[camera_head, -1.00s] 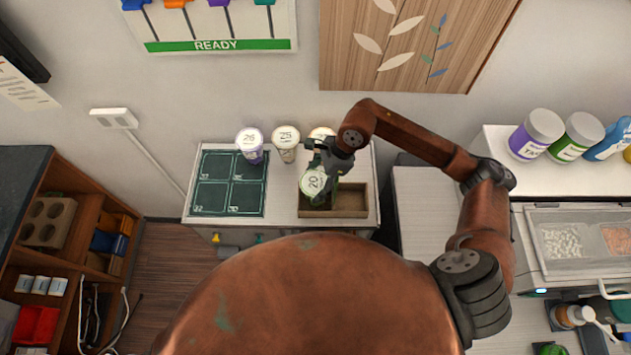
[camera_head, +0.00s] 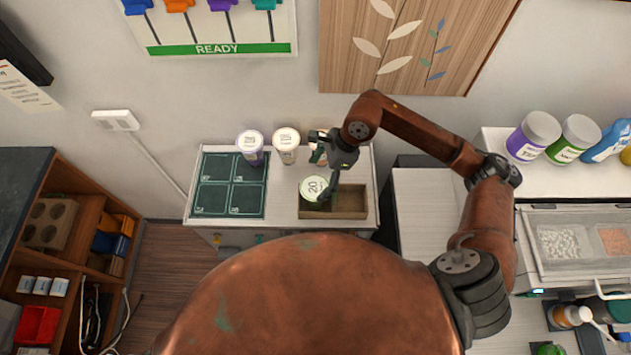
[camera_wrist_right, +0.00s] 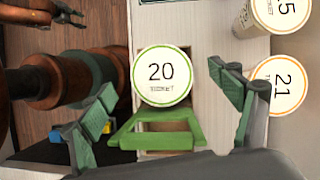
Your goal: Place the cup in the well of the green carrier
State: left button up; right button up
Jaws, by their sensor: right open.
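The cup (camera_head: 314,188) with the "20" lid stands upright at the left end of a wooden tray. In the right wrist view the lid (camera_wrist_right: 162,76) faces the camera, over one end of the green carrier (camera_wrist_right: 155,141). The lid hides the well, so how deep the cup sits cannot be told. My right gripper (camera_head: 323,166) is open. In its wrist view the right fingertips (camera_wrist_right: 166,96) stand wide apart on either side of the cup, clear of the lid. My left gripper (camera_wrist_right: 68,14) shows small at the top left there; its jaws are unclear.
Cups 26 (camera_head: 250,143), 25 (camera_head: 286,142) and 21 (camera_wrist_right: 282,85) stand in a row behind the tray (camera_head: 350,202). A dark green four-square mat (camera_head: 230,184) lies to the left. The tray's right part is empty.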

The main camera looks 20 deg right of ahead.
jog(key=b+v, duration=0.2)
jog(key=v, duration=0.7)
